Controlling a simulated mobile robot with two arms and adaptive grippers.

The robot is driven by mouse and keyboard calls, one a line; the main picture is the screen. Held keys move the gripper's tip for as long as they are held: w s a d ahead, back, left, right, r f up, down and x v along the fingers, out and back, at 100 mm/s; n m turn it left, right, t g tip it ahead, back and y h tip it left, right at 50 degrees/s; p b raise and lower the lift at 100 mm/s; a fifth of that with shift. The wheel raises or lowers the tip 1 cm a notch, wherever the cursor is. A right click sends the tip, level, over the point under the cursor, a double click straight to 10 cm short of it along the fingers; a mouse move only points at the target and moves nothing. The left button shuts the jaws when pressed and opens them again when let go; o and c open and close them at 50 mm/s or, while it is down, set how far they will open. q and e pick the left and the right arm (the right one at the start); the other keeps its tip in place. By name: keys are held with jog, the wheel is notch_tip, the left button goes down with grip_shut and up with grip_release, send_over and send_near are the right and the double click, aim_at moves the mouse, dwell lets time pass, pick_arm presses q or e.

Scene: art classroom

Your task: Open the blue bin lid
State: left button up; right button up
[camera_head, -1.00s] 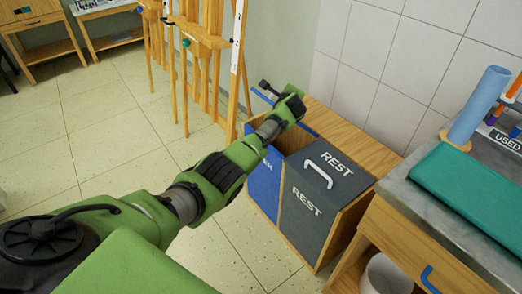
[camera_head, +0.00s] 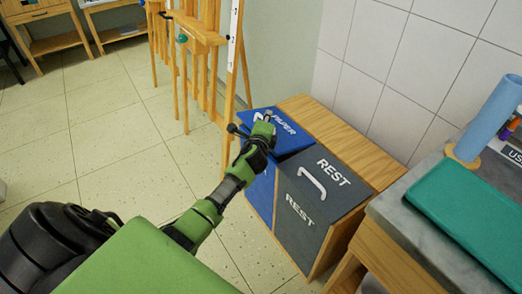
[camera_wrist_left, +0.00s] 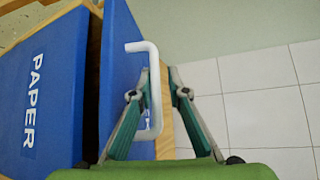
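The blue bin lid (camera_head: 292,139), marked PAPER, lies low over the bin in the head view, with a dark gap along its right side. My left gripper (camera_head: 262,120) is over its left part and hides some of it. In the left wrist view the white handle (camera_wrist_left: 156,100) stands on a blue panel, beside another blue panel (camera_wrist_left: 62,85) marked PAPER. My left gripper (camera_wrist_left: 158,78) is open there, its teal fingers apart with the handle's bar between them. I cannot tell whether they touch it. My right gripper is not in view.
A grey REST bin lid (camera_head: 330,172) with its own handle is shut just right of the blue one. Wooden easels (camera_head: 205,50) stand behind left. A counter with a green mat (camera_head: 475,190) and a blue tube (camera_head: 488,115) is at right. Floor at left is clear.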

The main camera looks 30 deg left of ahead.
pick_arm(q)
jog(key=shift+n+t, duration=0.5)
jog(key=f+b, duration=0.1)
jog(key=b, duration=0.1)
jog(key=s+f+b, duration=0.1)
jog(key=f+b, duration=0.2)
jog(key=b, duration=0.2)
jog(key=shift+s+a+f, duration=0.35)
jog(key=shift+s, duration=0.05)
jog(key=shift+s+d+r+p, duration=0.3)
jog(key=shift+s+r+p, duration=0.25)
jog(key=shift+s+p, duration=0.15)
jog(key=p+v, duration=0.2)
jog(key=v, duration=0.9)
jog(key=shift+f, duration=0.2)
